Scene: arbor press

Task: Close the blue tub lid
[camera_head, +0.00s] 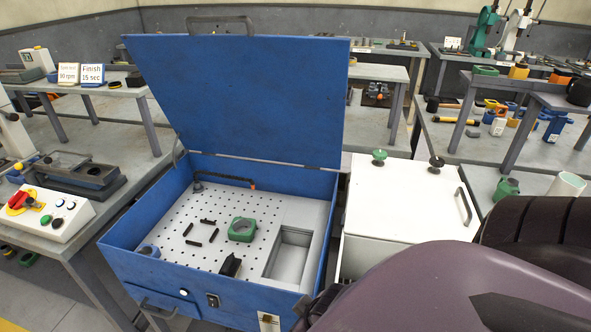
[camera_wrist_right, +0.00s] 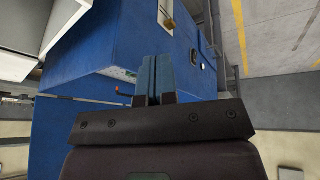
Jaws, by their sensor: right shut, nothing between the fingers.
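The blue tub (camera_head: 150,290) stands in the middle of the head view. Its blue lid (camera_head: 245,95) is open, tilted up and back on the rear hinge, with a dark handle (camera_head: 220,22) at its top edge. Inside are a perforated plate (camera_head: 205,255), a green block (camera_head: 242,229) and several small black pieces. My right gripper (camera_wrist_right: 153,75) is shut and empty in the wrist view, in front of the tub's blue surfaces (camera_wrist_right: 120,35); whether it touches them I cannot tell. In the head view my right arm fills the lower right and its fingers are hidden. My left gripper is not in view.
A white cabinet (camera_head: 400,200) with two knobs and a handle stands right of the tub. A control box (camera_head: 45,212) with a red switch is on the left table.

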